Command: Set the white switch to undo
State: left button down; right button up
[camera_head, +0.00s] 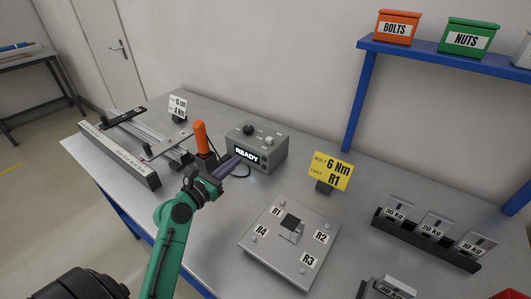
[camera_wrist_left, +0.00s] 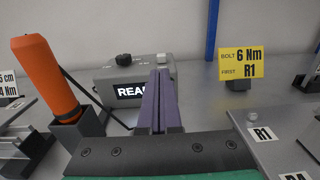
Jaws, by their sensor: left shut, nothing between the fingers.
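A grey control box (camera_head: 257,148) stands on the bench with a lit READY display (camera_head: 247,153). On its top are a black knob (camera_head: 248,129) and a small pale switch (camera_head: 268,140). In the left wrist view the pale switch (camera_wrist_left: 165,58) shows just beyond the fingertips, and its setting cannot be read. My left gripper (camera_head: 236,159) has purple fingers shut with nothing between them; it is in front of the box, apart from the switch as far as I can tell. In the wrist view its fingers (camera_wrist_left: 160,80) cover part of the box front. My right gripper is out of view.
An orange-handled tool (camera_head: 201,137) stands in a dark holder left of the gripper. A yellow sign (camera_head: 331,170) reads 6 Nm R1, and a square bolt plate (camera_head: 260,237) lies in front of it. Weights (camera_head: 434,227) stand at right. A clamp rig (camera_head: 125,155) is at left.

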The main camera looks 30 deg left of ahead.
pick_arm(q)
notch_tip(320, 180, down, 3)
jog(key=b, duration=0.2)
jog(key=p, duration=0.2)
send_near(267, 141)
jog(key=w, duration=0.4)
jog(key=w+d, duration=0.1)
jog(key=w, duration=0.1)
jog(key=shift+w+d, duration=0.1)
jog(key=shift+w, duration=0.3)
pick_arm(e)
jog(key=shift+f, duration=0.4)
